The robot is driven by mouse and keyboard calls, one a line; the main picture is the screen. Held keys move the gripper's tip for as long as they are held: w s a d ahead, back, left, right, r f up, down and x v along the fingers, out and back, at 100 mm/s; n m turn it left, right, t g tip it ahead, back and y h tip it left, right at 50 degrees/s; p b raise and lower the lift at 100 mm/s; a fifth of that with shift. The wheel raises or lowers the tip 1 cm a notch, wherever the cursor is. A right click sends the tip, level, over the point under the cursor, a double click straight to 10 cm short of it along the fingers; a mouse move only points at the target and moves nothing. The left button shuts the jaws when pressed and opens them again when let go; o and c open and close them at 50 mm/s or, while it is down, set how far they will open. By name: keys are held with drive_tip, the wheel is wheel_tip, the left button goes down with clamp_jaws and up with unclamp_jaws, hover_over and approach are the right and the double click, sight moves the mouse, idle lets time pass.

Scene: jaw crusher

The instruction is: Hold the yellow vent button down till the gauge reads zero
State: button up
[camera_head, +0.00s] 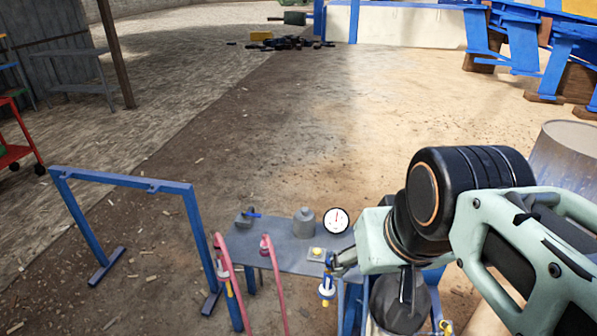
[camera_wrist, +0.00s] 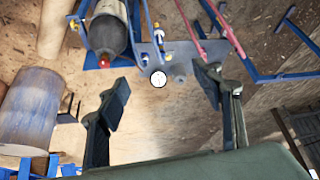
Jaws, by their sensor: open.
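The yellow vent button (camera_head: 317,252) sits on a small pale block on the grey bench, just left of my gripper in the head view. The round white gauge (camera_head: 337,221) stands behind it; its red needle points roughly upward, and the scale is too small to read. The gauge face also shows in the wrist view (camera_wrist: 158,79), between my fingers in the picture. My gripper (camera_head: 341,262) is open and empty, its fingers spread wide in the wrist view (camera_wrist: 166,93). I cannot tell in the head view whether a finger touches the button block.
A blue frame (camera_head: 125,181) stands left. A dark cylinder (camera_wrist: 107,32) is close by. Open ground lies behind the bench.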

clamp_jaws()
idle(0.3)
idle(1.2)
